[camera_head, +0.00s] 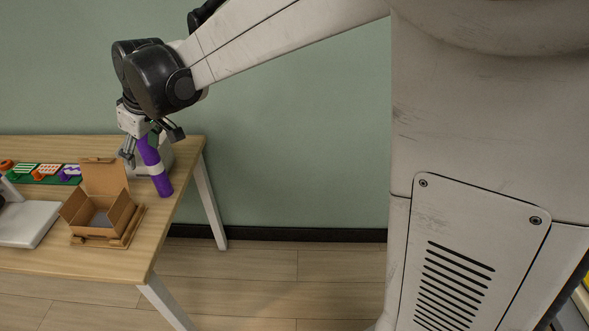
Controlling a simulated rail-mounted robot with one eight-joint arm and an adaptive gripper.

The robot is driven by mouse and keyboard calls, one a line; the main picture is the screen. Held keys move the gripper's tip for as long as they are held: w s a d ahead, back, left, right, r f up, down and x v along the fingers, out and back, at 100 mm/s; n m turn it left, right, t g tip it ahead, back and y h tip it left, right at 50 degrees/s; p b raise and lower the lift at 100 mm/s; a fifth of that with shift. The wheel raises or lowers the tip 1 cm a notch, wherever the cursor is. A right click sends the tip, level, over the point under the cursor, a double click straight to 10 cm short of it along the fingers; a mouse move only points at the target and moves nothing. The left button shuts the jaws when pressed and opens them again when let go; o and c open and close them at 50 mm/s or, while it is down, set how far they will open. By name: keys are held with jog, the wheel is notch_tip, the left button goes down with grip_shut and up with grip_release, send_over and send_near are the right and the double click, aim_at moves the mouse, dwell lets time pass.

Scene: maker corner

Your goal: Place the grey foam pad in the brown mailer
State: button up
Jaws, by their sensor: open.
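The brown mailer (123,216) is an open cardboard box with its lid flap raised at the back, near the right part of the table. A flat grey patch (99,219) lies on its floor and looks like the grey foam pad; the front wall hides part of it. My gripper (151,148) is open, above the table behind and to the right of the mailer, with its fingers spread and apart from the pad. A purple cylinder with a pale band (160,183) stands tilted in the picture below and between the fingers; I cannot tell if they touch it.
The mailer sits on a wooden board (134,232). A whitish object (165,155), partly hidden, is behind the purple cylinder. A green mat (50,180) with coloured pieces lies at the back left. A white base (30,225) stands left of the mailer. The table front (120,262) is clear.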

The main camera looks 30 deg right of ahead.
jog(key=s+d+m+t+h, duration=0.3)
jog(key=s+d+m, duration=0.5)
jog(key=s+d, duration=1.7)
jog(key=shift+s+d+m, duration=0.25)
jog(key=shift+s+m, duration=0.15)
jog(key=shift+s, duration=0.5)
